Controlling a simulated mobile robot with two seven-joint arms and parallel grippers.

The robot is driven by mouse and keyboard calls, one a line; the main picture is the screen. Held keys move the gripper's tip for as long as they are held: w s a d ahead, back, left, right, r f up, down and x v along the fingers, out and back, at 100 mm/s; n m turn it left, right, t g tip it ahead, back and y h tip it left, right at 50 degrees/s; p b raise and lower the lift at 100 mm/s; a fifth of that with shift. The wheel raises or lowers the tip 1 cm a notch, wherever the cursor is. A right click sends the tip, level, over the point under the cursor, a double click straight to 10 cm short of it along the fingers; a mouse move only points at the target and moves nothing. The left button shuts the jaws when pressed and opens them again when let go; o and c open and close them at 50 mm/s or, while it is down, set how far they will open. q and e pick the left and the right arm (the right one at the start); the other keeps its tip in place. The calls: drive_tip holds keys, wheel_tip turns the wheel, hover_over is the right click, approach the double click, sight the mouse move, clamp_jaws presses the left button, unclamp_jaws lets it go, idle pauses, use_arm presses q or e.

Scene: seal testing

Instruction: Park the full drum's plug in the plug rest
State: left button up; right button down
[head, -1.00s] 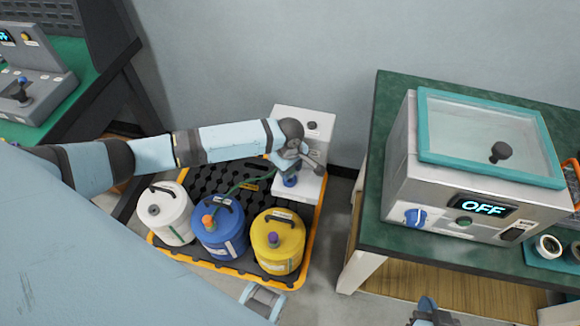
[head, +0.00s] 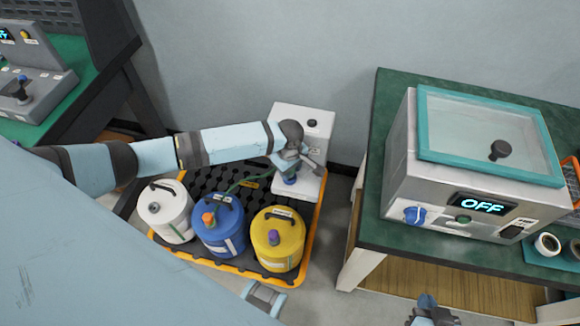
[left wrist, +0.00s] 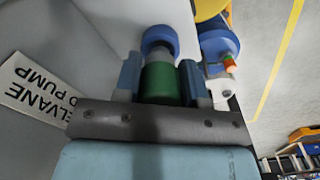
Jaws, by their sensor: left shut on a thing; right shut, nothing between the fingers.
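My left gripper (head: 291,173) is over the lower ledge of the white pump box (head: 297,211). In the left wrist view, its fingers (left wrist: 160,80) are shut on a green cylinder (left wrist: 160,86). A blue round part (left wrist: 160,41) shows just beyond the cylinder; I cannot tell if they are one piece. The blue part (head: 290,181) also shows under the gripper in the head view. I cannot clearly identify the plug rest. My right gripper (head: 427,302) is shut and empty.
The drums, including a white one (head: 166,216), stand on a black pallet with an orange rim (head: 321,210). A green hose (head: 243,183) runs near the blue drum and pump box. A bench with a chamber (head: 470,160) stands right; another green bench (head: 62,112) is left.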

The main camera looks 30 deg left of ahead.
use_arm(q)
drive_tip(key=shift+f, duration=0.65)
drive_tip(key=o, duration=1)
drive_tip(key=shift+f, duration=0.1)
drive_tip(key=shift+o, duration=0.2)
use_arm(e)
drive_tip(key=shift+r, duration=0.1)
use_arm(q)
drive_tip(key=shift+r, duration=0.75)
wheel_tip(320, 180, up, 12)
drive_tip(key=shift+s+r+p, duration=0.15)
drive_tip(key=shift+r+p, duration=0.05)
drive_tip(key=shift+p, duration=0.9)
use_arm(e)
drive_tip(key=shift+s+d+f, duration=0.2)
drive_tip(key=shift+s+f, duration=0.1)
drive_tip(key=shift+s, duration=0.05)
drive_tip(key=shift+w, duration=0.1)
